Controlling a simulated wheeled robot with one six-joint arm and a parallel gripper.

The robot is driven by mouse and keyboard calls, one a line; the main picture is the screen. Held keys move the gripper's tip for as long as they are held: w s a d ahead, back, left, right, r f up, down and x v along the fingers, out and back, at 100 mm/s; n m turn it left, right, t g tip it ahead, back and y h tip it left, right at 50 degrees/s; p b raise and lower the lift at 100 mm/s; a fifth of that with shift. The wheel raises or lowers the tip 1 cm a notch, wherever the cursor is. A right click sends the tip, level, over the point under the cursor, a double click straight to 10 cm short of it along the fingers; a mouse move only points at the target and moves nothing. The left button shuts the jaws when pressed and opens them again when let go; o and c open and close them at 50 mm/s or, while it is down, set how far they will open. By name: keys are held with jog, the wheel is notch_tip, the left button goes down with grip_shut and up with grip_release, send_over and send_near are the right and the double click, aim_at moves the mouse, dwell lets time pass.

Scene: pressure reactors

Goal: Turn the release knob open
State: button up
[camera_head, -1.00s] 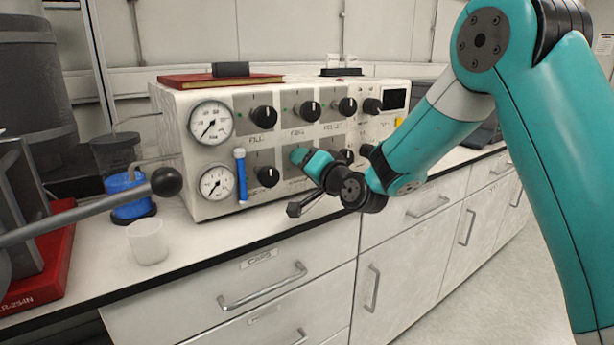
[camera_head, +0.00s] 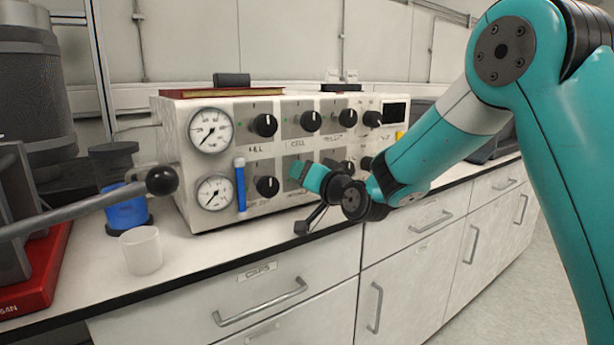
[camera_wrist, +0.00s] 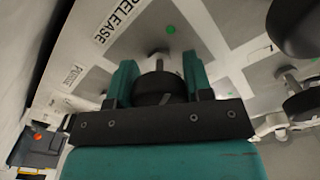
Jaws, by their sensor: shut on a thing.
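The release knob (camera_wrist: 158,88) is black and round, on the panel beside the printed word RELEASE (camera_wrist: 121,20) in the wrist view. My gripper (camera_wrist: 157,80) has one teal finger on each side of this knob and is shut on it. In the head view my gripper (camera_head: 305,174) is at the lower row of the white control box (camera_head: 280,206), and the knob there is hidden behind it. The knob's turn angle cannot be made out.
Other black knobs sit close by: one left of my gripper (camera_head: 267,187), several above (camera_head: 311,121). Two gauges (camera_head: 211,129) and a blue tube (camera_head: 240,186) are on the left. A lever with a black ball (camera_head: 162,181) and a white cup (camera_head: 141,250) stand in front left.

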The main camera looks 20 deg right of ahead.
jog(key=o, duration=0.9)
jog(key=shift+a+f, duration=0.1)
jog(key=shift+f, duration=0.05)
jog(key=shift+c, duration=0.2)
jog(key=shift+o, duration=0.3)
jog(key=b+v, duration=0.5)
jog(key=v, duration=1.2)
jog(key=shift+s+d, duration=0.2)
jog(key=shift+a, duration=0.1)
